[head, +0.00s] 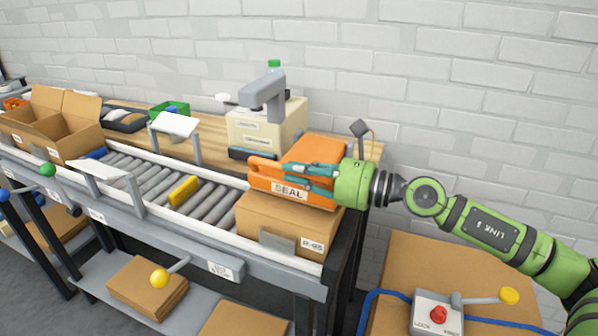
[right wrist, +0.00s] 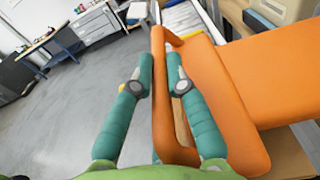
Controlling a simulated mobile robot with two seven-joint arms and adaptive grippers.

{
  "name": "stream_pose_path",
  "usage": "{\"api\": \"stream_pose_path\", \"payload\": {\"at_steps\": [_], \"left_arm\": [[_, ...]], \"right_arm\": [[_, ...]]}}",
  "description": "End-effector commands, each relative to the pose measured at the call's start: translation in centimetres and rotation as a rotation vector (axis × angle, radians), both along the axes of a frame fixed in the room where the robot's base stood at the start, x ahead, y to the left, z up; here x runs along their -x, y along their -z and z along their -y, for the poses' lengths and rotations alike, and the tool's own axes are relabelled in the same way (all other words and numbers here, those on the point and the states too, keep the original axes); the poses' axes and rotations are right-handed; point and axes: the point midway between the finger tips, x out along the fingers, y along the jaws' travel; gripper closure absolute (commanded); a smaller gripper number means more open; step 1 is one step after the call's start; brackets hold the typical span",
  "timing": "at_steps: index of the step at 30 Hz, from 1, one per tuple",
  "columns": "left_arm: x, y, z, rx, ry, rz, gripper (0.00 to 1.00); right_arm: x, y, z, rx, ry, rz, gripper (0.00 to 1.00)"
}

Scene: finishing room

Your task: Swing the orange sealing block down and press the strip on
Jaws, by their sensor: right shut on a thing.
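The orange sealing block (head: 318,151), marked SEAL, lies low over the top of a closed carton (head: 283,230) labelled R-95 at the conveyor's right end. I cannot tell whether the block touches the carton. My right gripper (head: 290,174) reaches in from the right and is shut on the block's front handle. In the right wrist view the fingers (right wrist: 158,66) sit on either side of the orange handle bar, and the block (right wrist: 218,88) extends to the right. The strip is not clearly visible; the block covers most of the carton's top. My left gripper is out of view.
A beige machine (head: 255,132) with a grey arm stands behind the conveyor. A yellow piece (head: 184,191) lies on the rollers (head: 215,205). An open carton (head: 30,142) stands at the left. A control box (head: 437,314) with a red knob and yellow-tipped lever is at the lower right.

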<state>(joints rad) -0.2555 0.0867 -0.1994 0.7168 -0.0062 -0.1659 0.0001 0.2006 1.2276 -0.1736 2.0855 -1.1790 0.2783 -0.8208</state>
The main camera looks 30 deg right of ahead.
Motion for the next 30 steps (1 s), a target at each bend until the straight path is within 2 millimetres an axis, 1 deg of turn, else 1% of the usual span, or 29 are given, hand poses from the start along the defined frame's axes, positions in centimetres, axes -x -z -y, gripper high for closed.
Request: {"api": "stream_pose_path", "payload": {"at_steps": [9, 10, 11, 18, 23, 30], "left_arm": [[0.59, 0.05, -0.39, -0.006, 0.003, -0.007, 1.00], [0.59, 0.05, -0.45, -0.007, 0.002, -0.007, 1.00], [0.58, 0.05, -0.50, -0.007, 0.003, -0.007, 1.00], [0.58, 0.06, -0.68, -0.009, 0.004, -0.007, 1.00], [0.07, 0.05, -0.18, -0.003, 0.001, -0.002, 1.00], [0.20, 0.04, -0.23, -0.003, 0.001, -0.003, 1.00]], "right_arm": [[0.01, 0.09, 0.01, 0.003, -0.001, -0.002, 1.00], [0.01, 0.09, 0.01, 0.003, -0.001, -0.002, 0.72], [0.01, 0.09, 0.01, 0.003, -0.001, -0.002, 0.61], [-0.01, 0.04, 0.03, 0.001, 0.000, -0.001, 0.61], [0.06, 0.03, 0.10, 0.000, 0.000, -0.001, 0.61], [0.98, 0.24, 0.91, -0.003, 0.001, -0.008, 0.61]]}}
